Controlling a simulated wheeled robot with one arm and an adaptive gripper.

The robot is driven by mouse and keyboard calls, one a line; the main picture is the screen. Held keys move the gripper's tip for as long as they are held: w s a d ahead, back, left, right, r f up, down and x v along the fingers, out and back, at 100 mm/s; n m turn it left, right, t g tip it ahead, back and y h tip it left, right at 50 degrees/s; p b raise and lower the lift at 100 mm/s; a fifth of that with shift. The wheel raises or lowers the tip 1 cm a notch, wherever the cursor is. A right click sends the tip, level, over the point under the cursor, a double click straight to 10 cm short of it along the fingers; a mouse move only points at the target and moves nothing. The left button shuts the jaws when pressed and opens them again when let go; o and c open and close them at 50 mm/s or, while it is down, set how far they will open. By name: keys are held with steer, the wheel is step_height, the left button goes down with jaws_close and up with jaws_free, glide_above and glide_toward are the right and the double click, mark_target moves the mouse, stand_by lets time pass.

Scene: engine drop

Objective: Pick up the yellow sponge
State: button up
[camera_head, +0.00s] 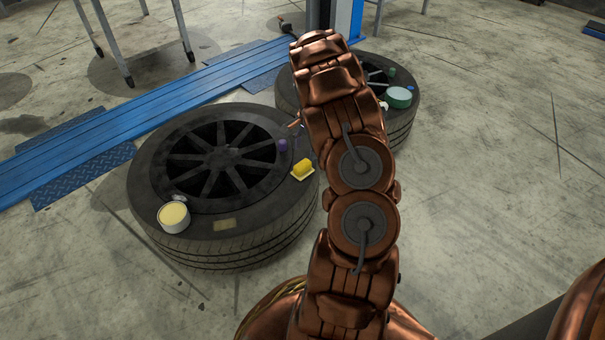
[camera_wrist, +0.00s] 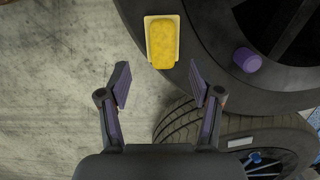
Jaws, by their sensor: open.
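The yellow sponge (camera_head: 303,167) lies on the right sidewall of the near tire (camera_head: 150,165) in the head view, on a pale flat piece. In the wrist view the sponge (camera_wrist: 162,42) is at the top middle, beyond my fingertips and roughly between their lines. My gripper (camera_wrist: 158,84) is open and empty, with its two dark fingers apart and nothing between them but floor and tire edge.
A purple cylinder (camera_wrist: 247,60) stands near the sponge on the same tire. A white tub with yellow contents (camera_head: 174,215) sits at that tire's front left. A second tire (camera_head: 403,128) behind carries a green round item (camera_head: 398,97). A blue ramp (camera_head: 130,118) lies behind.

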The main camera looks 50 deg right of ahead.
mark_target(303, 164)
steer(key=shift+w+a+f+b, duration=0.15)
steer(key=shift+f+b, duration=0.45)
steer(key=shift+f, duration=0.65)
steer(key=shift+a+f+b, duration=0.15)
steer(key=shift+f+b, duration=0.45)
steer(key=shift+f, duration=0.65)
steer(key=shift+w+a+f+b, duration=0.15)
steer(key=shift+f+b, duration=0.45)
steer(key=shift+f, duration=0.65)
steer(key=shift+s, duration=0.1)
jaws_close()
steer(key=shift+r+p, duration=1.4)
steer(key=shift+r, duration=0.85)
steer(key=shift+s+a+f, duration=0.15)
steer(key=shift+s+f, duration=0.1)
steer(key=shift+s, duration=0.25)
steer(key=s+a+r+p, duration=0.1)
steer(key=s+a+p, duration=0.3)
steer(key=s, duration=1)
steer(key=shift+s+a, duration=0.15)
steer(key=shift+s, duration=0.05)
